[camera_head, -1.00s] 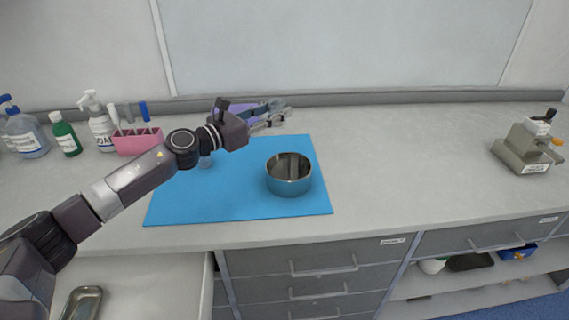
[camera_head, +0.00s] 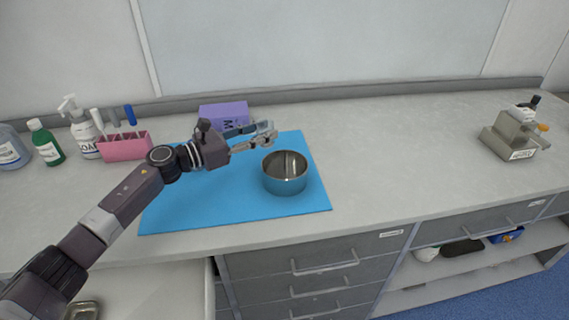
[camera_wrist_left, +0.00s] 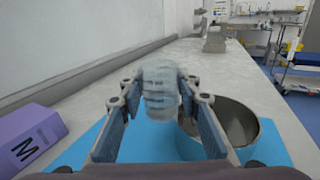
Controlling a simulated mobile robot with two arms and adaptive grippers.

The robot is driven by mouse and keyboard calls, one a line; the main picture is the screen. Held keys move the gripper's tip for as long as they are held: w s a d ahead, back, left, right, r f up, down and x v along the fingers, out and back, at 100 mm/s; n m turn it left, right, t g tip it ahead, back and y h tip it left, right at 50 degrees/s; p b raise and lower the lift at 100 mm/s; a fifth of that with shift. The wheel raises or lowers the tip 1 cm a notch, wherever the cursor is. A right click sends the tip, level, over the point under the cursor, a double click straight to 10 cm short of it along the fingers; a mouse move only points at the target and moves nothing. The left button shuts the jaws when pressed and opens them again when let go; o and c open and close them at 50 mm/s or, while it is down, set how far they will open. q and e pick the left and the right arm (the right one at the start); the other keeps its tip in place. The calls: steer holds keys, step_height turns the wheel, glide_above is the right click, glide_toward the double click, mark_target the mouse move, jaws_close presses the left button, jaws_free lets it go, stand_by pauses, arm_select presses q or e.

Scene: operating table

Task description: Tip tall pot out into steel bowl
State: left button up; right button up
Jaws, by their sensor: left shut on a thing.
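The steel bowl (camera_head: 285,178) stands upright on the blue mat, right of my left gripper, and also shows in the left wrist view (camera_wrist_left: 238,122). My left gripper (camera_head: 268,139) is shut on a clear, ribbed pot, which I take to be the tall pot (camera_wrist_left: 160,92). It holds the pot above the mat, by the far left side of the bowl. The pot is see-through and small in the head view, so its exact tilt and contents cannot be told. My right gripper is not in view.
A purple box (camera_head: 224,115) stands behind the blue mat (camera_head: 190,212). A pink rack (camera_head: 124,148), a soap bottle (camera_head: 84,135) and a green bottle (camera_head: 45,145) stand at the left. A grey device (camera_head: 510,138) stands far right. The counter between bowl and device is clear.

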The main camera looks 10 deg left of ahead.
arm_select(q)
steer(key=shift+s+d+r+m+p, duration=0.15)
steer(key=shift+s+d+m+p, duration=0.1)
steer(key=shift+m+p, duration=0.15)
steer(key=shift+s+d+r+m+p, duration=0.15)
steer(key=shift+s+d+m+p, duration=0.25)
steer(key=shift+m, duration=0.3)
steer(key=d+m+p, duration=0.1)
steer(key=m, duration=0.1)
steer(key=s+d+m+p, duration=0.1)
steer(key=m+p, duration=0.1)
steer(key=s+d+m+y+p, duration=0.1)
steer(key=m, duration=0.1)
steer(key=shift+s+d+f+p, duration=0.1)
steer(key=shift+s+f+p, duration=0.05)
steer(key=shift+f+p, duration=0.2)
steer(key=shift+s+d+f+g, duration=0.1)
steer(key=shift+g, duration=0.2)
steer(key=shift+m+y+p, duration=0.3)
steer(key=shift+m+p, duration=0.2)
steer(key=shift+m, duration=0.2)
steer(key=shift+r+m+p, duration=0.5)
steer(key=shift+m+p, duration=0.35)
steer(key=shift+m, duration=0.15)
steer(key=shift+s+d+f+m+y, duration=0.1)
steer(key=shift+f+m+y, duration=0.2)
steer(key=shift+f+m, duration=0.35)
stand_by(1.0)
